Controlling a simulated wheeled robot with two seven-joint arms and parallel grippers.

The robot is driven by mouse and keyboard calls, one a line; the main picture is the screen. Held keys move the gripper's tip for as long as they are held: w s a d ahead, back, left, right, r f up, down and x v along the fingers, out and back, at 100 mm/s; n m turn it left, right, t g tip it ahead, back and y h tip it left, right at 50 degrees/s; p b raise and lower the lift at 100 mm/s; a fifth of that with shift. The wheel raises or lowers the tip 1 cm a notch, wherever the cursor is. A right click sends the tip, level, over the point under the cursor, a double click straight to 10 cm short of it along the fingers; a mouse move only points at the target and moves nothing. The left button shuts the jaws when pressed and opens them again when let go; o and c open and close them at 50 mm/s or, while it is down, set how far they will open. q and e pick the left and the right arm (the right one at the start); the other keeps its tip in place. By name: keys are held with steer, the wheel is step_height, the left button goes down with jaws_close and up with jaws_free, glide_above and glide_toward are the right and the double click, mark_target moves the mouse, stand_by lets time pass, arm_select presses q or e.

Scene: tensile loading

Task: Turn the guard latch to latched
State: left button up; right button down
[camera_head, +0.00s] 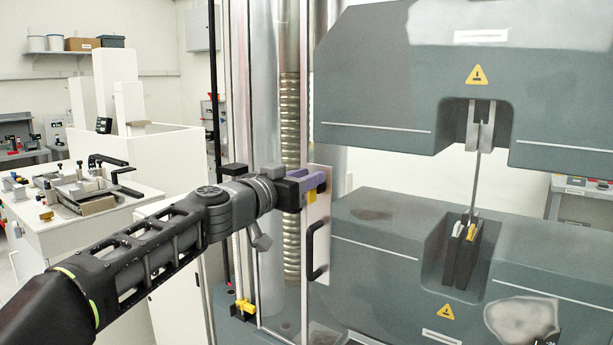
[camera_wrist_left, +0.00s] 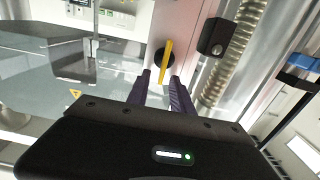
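The guard latch shows in the left wrist view as a yellow lever (camera_wrist_left: 167,58) on a round black base, fixed to a pale panel. In the head view only a small yellow part (camera_head: 312,196) shows beside my gripper. My left gripper (camera_head: 321,182) is at the guard's edge with its purple fingers apart. In the left wrist view its fingertips (camera_wrist_left: 160,77) lie either side of the lever's near end, with gaps visible; contact cannot be told. The gripper hides most of the latch in the head view. My right gripper is in neither view.
A black pull handle (camera_head: 316,250) is on the guard panel below the gripper. A black block (camera_wrist_left: 217,37) sits beside the latch. The testing machine's lower grey crosshead (camera_head: 390,235) is to the right, with a thin specimen (camera_head: 476,180) between its jaws.

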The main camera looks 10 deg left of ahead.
arm_select(q)
jaws_close()
steer(key=shift+a+n, duration=0.1)
steer(key=shift+n, duration=0.2)
stand_by(0.6)
steer(key=a+f+n+b, duration=0.1)
steer(key=n, duration=0.4)
steer(key=f+n+b, duration=0.1)
steer(key=n, duration=0.5)
steer(key=w+a+f+n+b, duration=0.1)
steer(key=n+b, duration=0.1)
steer(key=n, duration=0.4)
steer(key=shift+a, duration=0.3)
steer(key=shift+n, duration=0.3)
jaws_free()
steer(key=shift+s, duration=0.1)
